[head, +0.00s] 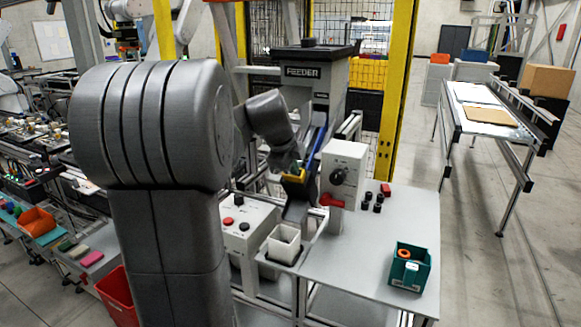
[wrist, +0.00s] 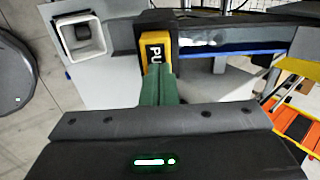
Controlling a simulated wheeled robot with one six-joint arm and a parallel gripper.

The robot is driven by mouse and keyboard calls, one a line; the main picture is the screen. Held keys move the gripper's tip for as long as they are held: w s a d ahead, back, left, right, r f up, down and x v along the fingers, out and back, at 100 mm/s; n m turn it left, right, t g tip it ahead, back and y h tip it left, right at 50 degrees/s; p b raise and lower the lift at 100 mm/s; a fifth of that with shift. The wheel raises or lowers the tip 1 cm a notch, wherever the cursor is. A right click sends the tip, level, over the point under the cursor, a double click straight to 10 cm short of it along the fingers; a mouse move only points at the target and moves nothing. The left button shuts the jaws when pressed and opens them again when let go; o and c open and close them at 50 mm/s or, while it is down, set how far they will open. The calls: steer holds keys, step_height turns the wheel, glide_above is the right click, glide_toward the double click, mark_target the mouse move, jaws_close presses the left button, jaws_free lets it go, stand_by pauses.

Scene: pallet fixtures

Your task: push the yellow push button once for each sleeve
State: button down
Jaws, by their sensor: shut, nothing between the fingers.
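The feeder (head: 303,72) stands behind. A white square cup (head: 284,245) stands below the chute; it also shows in the wrist view (wrist: 98,35). I cannot make out a sleeve in it.
A teal bin (head: 410,278) holding an orange ring (head: 404,254) stands on the grey table (head: 360,262). A grey box with a black knob (head: 341,177) is right of the button. A control box with a red button (head: 228,221) is left. Small black parts (head: 378,197) stand behind.

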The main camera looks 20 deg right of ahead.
steer(key=b+x, duration=0.1)
steer(key=x, duration=0.1)
steer(key=shift+w+f, duration=0.1)
steer(key=shift+f, duration=0.4)
stand_by(0.5)
